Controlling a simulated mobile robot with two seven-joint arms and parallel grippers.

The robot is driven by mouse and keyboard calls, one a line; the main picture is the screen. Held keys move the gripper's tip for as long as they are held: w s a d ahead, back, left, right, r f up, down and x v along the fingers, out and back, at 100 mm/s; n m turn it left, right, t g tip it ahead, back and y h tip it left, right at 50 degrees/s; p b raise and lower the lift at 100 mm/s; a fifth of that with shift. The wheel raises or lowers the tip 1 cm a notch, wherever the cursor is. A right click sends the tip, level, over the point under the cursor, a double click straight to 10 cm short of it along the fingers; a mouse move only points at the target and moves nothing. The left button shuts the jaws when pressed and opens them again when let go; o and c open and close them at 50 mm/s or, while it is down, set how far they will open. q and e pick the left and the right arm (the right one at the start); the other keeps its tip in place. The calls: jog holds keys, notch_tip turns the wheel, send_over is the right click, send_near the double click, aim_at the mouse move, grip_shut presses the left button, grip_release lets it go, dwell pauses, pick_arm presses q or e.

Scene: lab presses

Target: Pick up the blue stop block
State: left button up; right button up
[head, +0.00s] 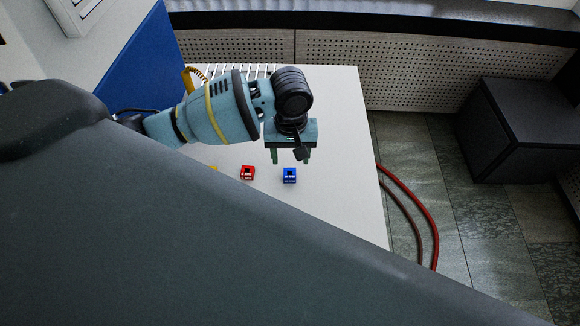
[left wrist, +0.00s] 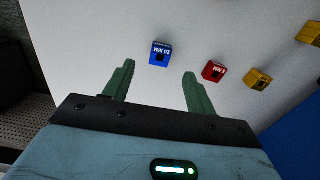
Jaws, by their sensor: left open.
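The blue stop block (head: 289,176) sits on the white table, to the right of a red block in the head view. In the left wrist view the blue stop block (left wrist: 161,54) lies ahead of the fingertips, between their lines, with a dark hole and white lettering on it. My left gripper (head: 291,160) is open and empty, just behind the blue block in the head view. Its two green fingers also show apart in the left wrist view (left wrist: 158,68). The block is not between the finger pads. My right gripper is not in view.
A red block (head: 247,173) and a yellow block (left wrist: 257,79) stand beside the blue one; another yellow thing (left wrist: 310,33) is at the wrist view's edge. The white table (head: 345,140) is clear right of the blue block. Red hoses (head: 425,205) run beyond its right edge.

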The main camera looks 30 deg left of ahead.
aim_at(290, 172)
pick_arm(q)
jog(key=shift+s, duration=0.15)
jog(key=shift+f, duration=1.6)
jog(key=f, duration=0.2)
jog(key=f+b, duration=0.1)
jog(key=f, duration=0.1)
jog(key=shift+a+f, duration=0.2)
jog(key=shift+f, duration=0.1)
jog(key=shift+w, duration=0.2)
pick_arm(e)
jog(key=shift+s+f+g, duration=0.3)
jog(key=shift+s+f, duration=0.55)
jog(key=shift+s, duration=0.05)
pick_arm(q)
jog(key=shift+c, duration=0.5)
jog(key=c, duration=1)
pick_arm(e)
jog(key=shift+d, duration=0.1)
